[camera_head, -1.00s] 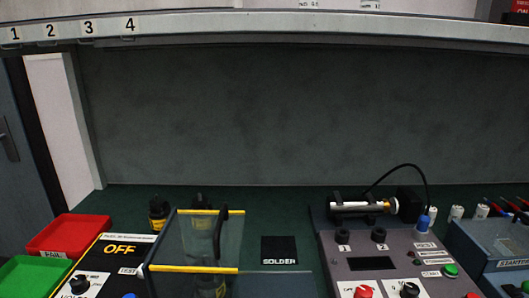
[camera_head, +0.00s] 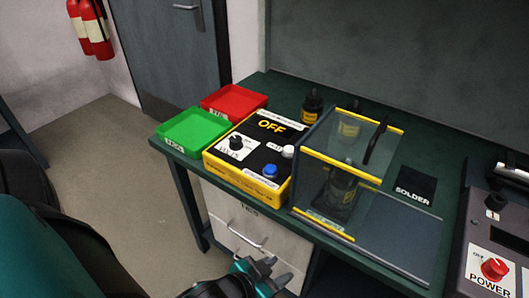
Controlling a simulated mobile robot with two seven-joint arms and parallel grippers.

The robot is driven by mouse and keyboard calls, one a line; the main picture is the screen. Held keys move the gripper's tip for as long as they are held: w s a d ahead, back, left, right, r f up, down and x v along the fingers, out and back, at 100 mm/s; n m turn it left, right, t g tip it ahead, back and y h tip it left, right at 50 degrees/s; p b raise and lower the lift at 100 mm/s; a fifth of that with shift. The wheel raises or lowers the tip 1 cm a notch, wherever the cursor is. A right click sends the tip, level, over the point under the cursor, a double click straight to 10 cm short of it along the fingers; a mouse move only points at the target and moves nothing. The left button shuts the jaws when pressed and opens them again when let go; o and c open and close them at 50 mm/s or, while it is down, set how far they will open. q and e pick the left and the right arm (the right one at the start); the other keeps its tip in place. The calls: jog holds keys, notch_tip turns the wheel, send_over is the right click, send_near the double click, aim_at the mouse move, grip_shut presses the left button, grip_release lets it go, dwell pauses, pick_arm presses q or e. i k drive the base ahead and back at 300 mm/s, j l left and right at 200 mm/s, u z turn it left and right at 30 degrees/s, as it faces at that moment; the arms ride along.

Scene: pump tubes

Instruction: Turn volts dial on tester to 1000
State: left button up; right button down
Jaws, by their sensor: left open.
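The tester (camera_head: 222,166) is a black-topped yellow box on the bench, with a yellow "OFF" on its display (camera_head: 271,127). Its volts dial (camera_head: 236,142) is a dark knob on a white plate near the box's left side. The dial's scale numbers are too small to read. A blue button (camera_head: 269,171) and a white button (camera_head: 288,152) sit to its right. My left gripper (camera_head: 268,268) is open and empty at the bottom middle, below and in front of the bench edge, apart from the tester. My right gripper is out of view.
A green tray (camera_head: 193,133) and a red tray (camera_head: 235,100) stand left of the tester. A clear guard box with yellow edges (camera_head: 340,163) stands close on its right. A drawer handle (camera_head: 246,240) is under the bench. A panel with a red power knob (camera_head: 495,269) is far right.

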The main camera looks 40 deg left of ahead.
aim_at(236, 143)
jog(key=u, duration=1.4)
jog(key=j+u, duration=0.1)
jog(key=j, duration=0.25)
